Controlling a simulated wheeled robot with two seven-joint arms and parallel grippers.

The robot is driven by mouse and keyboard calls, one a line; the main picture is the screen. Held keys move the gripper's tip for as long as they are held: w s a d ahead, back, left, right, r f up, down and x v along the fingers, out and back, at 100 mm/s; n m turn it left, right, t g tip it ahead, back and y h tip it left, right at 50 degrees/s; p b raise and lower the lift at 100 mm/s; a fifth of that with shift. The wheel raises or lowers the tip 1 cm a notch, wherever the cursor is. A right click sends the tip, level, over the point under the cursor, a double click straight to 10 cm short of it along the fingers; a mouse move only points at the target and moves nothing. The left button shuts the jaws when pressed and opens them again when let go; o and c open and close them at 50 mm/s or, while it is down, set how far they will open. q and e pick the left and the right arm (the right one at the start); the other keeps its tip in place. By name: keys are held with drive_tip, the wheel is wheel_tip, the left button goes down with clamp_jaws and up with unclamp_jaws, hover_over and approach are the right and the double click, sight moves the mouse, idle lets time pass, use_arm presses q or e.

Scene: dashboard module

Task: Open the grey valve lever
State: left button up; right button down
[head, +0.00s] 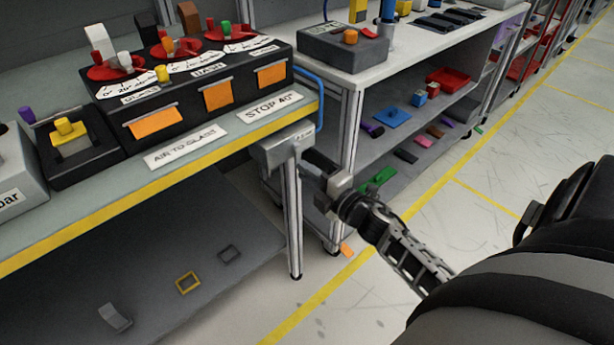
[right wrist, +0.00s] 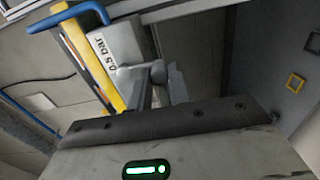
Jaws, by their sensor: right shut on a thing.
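A grey valve box (head: 287,147) sits at the right corner of the workbench, just below its yellow edge. In the right wrist view the box (right wrist: 117,52) carries a "0.5 bar" label, and a grey lever (right wrist: 158,73) sticks out beside it. My right gripper (head: 318,163) reaches in from the lower right, with its dark fingers at the box's right side. It is shut on the lever, though the grip itself is largely hidden in both views. The lever cannot be made out clearly in the head view. My left gripper is not in view.
A blue pipe (head: 320,101) bends down at the bench corner, close to the valve box. A dark panel (head: 215,90) with red dials stands on the bench. A second table's leg (head: 345,150) and lower shelf (head: 425,125) stand behind my gripper. The floor at right is clear.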

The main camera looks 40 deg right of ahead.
idle(0.5)
drive_tip(key=c, duration=1.3)
unclamp_jaws()
use_arm(q)
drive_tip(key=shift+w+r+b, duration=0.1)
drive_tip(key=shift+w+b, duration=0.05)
drive_tip(key=shift+b, duration=0.15)
use_arm(e)
drive_tip(key=s+d, duration=0.1)
drive_tip(key=s, duration=1.5)
drive_tip(key=shift+d, duration=0.2)
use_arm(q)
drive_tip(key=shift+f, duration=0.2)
